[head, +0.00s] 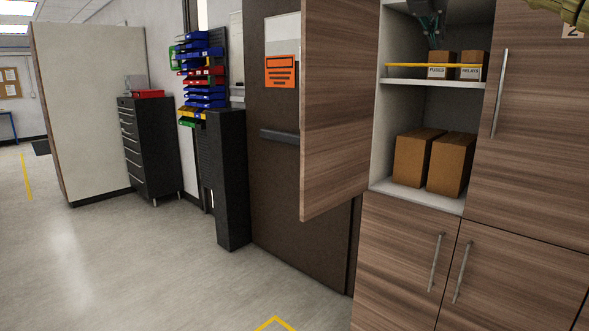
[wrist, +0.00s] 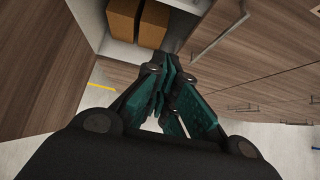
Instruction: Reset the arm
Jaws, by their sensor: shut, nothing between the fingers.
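My gripper (head: 432,28) shows at the top of the head view, in front of the upper part of the open cabinet. It points downward, above and in front of the shelf with the small boxes. In the wrist view my gripper (wrist: 158,98) has its teal and black fingers drawn together, with nothing between them. The rest of my arm is mostly out of the head view.
The wooden cabinet's door (head: 335,110) stands open to the left of the gripper. A shelf (head: 430,83) with a yellow rail holds small labelled boxes (head: 440,60). Two larger cardboard boxes (head: 418,158) sit below. Clear floor (head: 130,260) lies to the left.

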